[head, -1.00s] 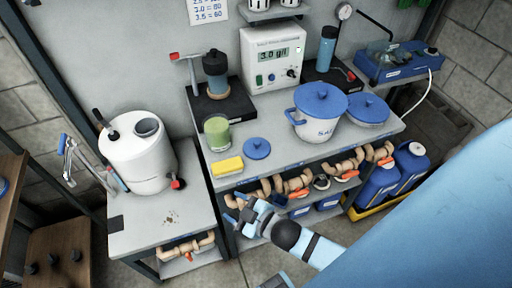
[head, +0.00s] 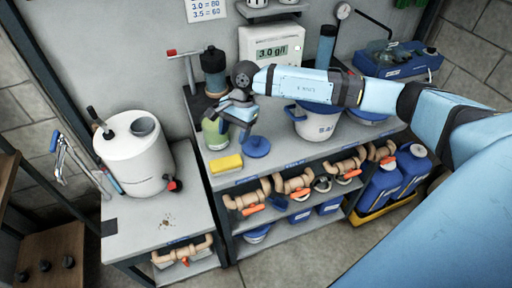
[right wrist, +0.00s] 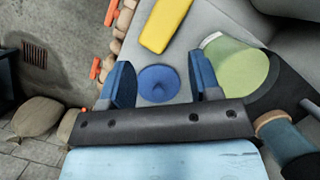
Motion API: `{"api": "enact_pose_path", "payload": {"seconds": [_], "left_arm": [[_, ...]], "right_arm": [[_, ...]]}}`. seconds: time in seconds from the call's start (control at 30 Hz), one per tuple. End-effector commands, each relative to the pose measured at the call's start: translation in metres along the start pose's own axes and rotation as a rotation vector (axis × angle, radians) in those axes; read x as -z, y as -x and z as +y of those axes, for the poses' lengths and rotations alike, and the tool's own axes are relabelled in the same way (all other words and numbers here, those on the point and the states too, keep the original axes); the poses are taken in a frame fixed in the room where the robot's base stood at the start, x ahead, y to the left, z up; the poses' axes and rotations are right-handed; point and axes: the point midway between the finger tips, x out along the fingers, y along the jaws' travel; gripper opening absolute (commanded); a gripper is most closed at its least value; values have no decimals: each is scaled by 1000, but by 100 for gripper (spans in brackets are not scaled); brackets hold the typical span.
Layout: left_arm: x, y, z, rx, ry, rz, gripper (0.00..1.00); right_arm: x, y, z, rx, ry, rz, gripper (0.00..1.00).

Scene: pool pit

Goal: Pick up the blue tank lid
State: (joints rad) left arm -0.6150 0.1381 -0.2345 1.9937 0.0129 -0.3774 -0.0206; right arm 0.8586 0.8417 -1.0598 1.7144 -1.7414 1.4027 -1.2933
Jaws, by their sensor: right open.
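The small round blue tank lid (head: 257,147) lies flat on the grey bench, right of the yellow sponge (head: 226,163). The white tank (head: 134,157) stands on the left bench with a round opening on top. My left gripper is not in view.
The green jar (right wrist: 236,66) and sponge (right wrist: 165,24) lie close around the lid. A white bucket (head: 316,124) is partly hidden by my right arm. A black pump stand (head: 212,70) and a display box (head: 272,42) are behind. Pipes (head: 292,184) fill the shelf below.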

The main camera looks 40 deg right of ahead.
Motion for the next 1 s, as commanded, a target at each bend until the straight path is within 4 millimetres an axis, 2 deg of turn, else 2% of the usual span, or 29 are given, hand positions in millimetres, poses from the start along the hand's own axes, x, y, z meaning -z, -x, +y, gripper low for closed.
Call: {"api": "enact_pose_path", "payload": {"seconds": [0.03,0.1,0.2,0.27,0.37,0.7,1.0], "left_arm": [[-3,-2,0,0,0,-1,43],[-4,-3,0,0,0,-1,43],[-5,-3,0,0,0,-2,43],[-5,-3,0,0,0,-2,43],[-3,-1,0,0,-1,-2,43],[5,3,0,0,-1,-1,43],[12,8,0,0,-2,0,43]], "right_arm": [[25,17,0,-21,33,101,57],[50,35,4,-57,68,205,57],[69,52,7,-91,92,291,57],[75,54,8,-102,97,313,57],[81,45,10,-110,100,321,57],[99,-14,15,-106,99,316,57],[109,-36,21,-107,97,316,57]]}}
